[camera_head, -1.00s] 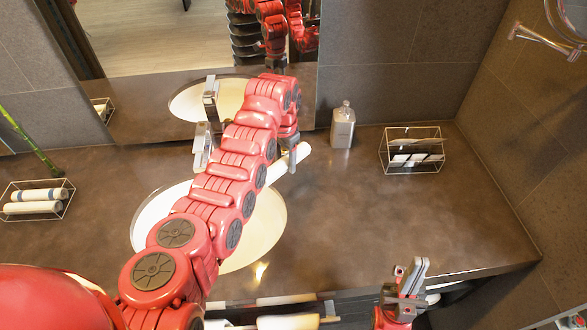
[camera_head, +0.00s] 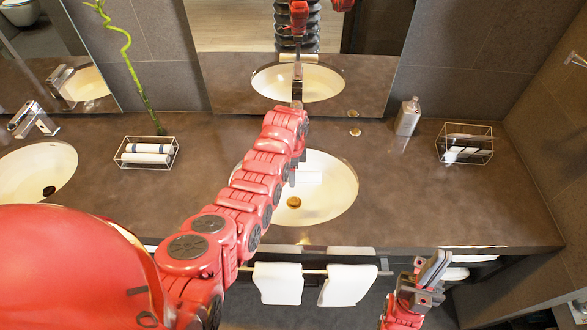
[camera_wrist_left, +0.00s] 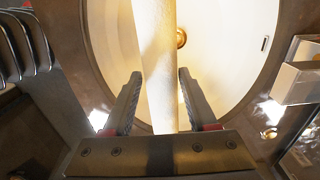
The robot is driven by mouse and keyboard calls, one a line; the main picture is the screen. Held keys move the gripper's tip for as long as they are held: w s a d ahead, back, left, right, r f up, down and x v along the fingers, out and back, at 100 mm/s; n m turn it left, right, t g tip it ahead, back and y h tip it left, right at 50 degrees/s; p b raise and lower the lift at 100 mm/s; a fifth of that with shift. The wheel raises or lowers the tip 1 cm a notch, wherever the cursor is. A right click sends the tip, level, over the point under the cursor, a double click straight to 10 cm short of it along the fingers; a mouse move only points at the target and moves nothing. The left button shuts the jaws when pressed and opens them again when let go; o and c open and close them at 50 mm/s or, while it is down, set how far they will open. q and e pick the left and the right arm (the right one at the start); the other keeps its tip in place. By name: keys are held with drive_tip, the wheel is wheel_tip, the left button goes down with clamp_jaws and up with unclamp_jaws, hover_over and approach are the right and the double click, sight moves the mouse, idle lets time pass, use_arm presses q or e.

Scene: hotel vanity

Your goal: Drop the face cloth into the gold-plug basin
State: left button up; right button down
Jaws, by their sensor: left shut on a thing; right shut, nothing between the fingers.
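The face cloth (camera_head: 309,173) is a white roll in the head view, over the back part of the gold-plug basin (camera_head: 335,200). My left gripper (camera_head: 292,174) is shut on it, partly hidden by my arm. In the left wrist view the cloth (camera_wrist_left: 157,60) runs between the fingers of the left gripper (camera_wrist_left: 158,82), with the cream basin (camera_wrist_left: 225,70) behind it. The gold plug (camera_head: 294,202) shows in the basin, and also beside the cloth in the wrist view (camera_wrist_left: 181,38). My right gripper (camera_head: 432,270) is shut and empty in front of the counter.
Another basin (camera_head: 45,165) with a dark plug is at the far left. A wire basket (camera_head: 148,152) with rolled cloths stands between the basins. A grey bottle (camera_head: 408,117) and another wire basket (camera_head: 466,146) stand to the right. White towels (camera_head: 345,285) hang below the counter.

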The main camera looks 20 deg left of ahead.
use_arm(q)
drive_tip(key=shift+w+f, duration=0.1)
drive_tip(key=shift+f, duration=0.55)
wheel_tip(320, 180, down, 12)
drive_tip(key=b, duration=0.8)
drive_tip(key=shift+r, duration=0.25)
drive_tip(key=o, duration=1.4)
